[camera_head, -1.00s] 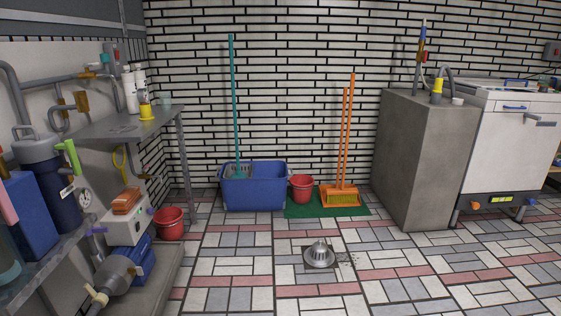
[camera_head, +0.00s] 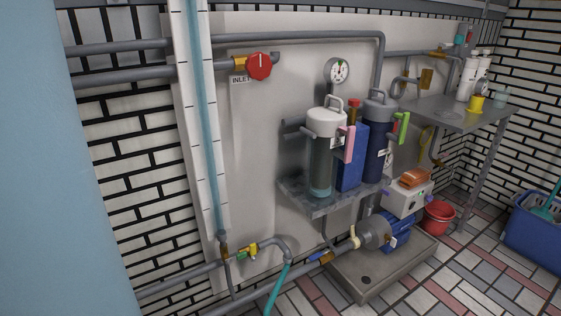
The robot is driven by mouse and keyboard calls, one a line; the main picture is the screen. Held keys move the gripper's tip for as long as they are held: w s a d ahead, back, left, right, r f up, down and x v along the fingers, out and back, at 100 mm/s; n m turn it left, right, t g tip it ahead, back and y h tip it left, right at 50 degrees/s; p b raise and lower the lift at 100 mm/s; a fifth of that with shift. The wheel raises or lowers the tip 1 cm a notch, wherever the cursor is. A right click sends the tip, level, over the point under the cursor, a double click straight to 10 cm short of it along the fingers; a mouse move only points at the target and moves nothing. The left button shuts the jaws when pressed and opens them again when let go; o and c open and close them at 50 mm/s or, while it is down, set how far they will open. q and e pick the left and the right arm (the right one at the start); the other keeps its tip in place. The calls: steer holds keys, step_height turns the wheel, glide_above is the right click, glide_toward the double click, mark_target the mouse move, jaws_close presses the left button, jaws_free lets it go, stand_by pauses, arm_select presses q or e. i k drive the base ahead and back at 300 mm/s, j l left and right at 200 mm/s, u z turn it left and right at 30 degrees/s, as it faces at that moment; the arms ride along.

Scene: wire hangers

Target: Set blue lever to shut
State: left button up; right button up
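I cannot make out for sure which part is the blue lever. A green lever (camera_head: 402,127) stands upright beside the dark blue filter canister (camera_head: 377,145), and a pink lever (camera_head: 349,143) beside the clear canister with a white cap (camera_head: 325,150). A red round valve knob (camera_head: 259,66) is on the upper pipe by the INLET label. Neither of my grippers is in view.
A blue motor (camera_head: 398,238) with a pump sits on a low plinth (camera_head: 367,283). Pipes and a yellow-green valve (camera_head: 247,251) run low along the left wall. A metal table (camera_head: 450,112), red bucket (camera_head: 438,216) and blue tub (camera_head: 535,232) stand right. The tiled floor at lower right is clear.

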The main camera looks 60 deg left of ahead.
mark_target(318, 254)
steer(key=u, duration=1.8)
